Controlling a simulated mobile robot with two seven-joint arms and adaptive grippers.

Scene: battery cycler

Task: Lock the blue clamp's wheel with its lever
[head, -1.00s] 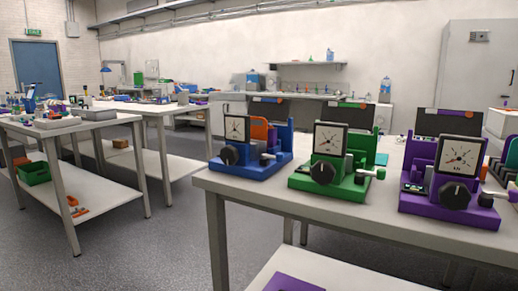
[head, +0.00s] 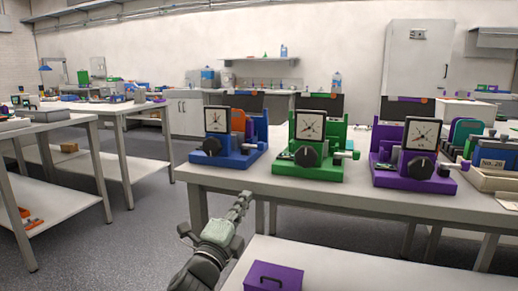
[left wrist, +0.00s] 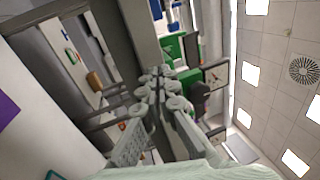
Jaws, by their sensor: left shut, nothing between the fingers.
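The blue clamp (head: 232,162) stands upright at the left end of the near bench, with a square white dial. Its black wheel (head: 211,146) is on the front. Its lever (head: 247,148) seems to be the small part right of the dial; its exact position is too small to tell. My left gripper (head: 243,197) is below and in front of the bench edge, apart from the clamp, shut and empty. In the left wrist view its fingers (left wrist: 157,78) are together, with part of something blue (left wrist: 172,14) beyond. My right gripper is not in view.
A green clamp (head: 308,171) and a purple clamp (head: 413,182) stand to the right on the same bench (head: 350,192). A labelled tray (head: 490,180) is at the far right.

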